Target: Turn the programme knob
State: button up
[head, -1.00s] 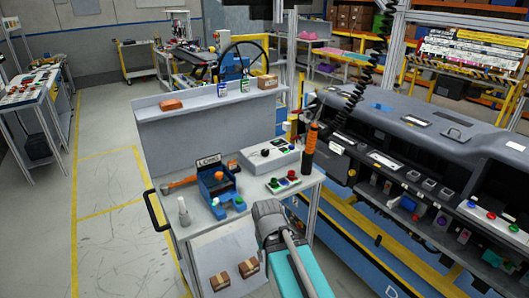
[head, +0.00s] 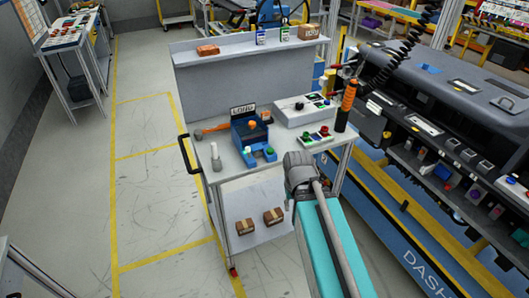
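A white box (head: 288,117) stands at the back right of the cart top and carries a small dark round knob (head: 299,106). This may be the programme knob; its marking is too small to read. My teal and grey arm reaches up from the bottom of the head view, and its grey joint is in front of the cart's front edge. My gripper's fingers do not show, so I cannot see whether they are open or shut. The knob is beyond the arm's visible end, with a visible gap between them.
The dashboard module (head: 446,105) stands close right of the cart. Floor at left is clear.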

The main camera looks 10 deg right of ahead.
aim_at(299, 106)
jog(key=k, duration=0.65)
jog(key=z, duration=0.35)
jog(key=i, duration=0.6)
jog(key=z, duration=0.35)
jog(key=i, duration=1.1)
jog(key=u, duration=0.7)
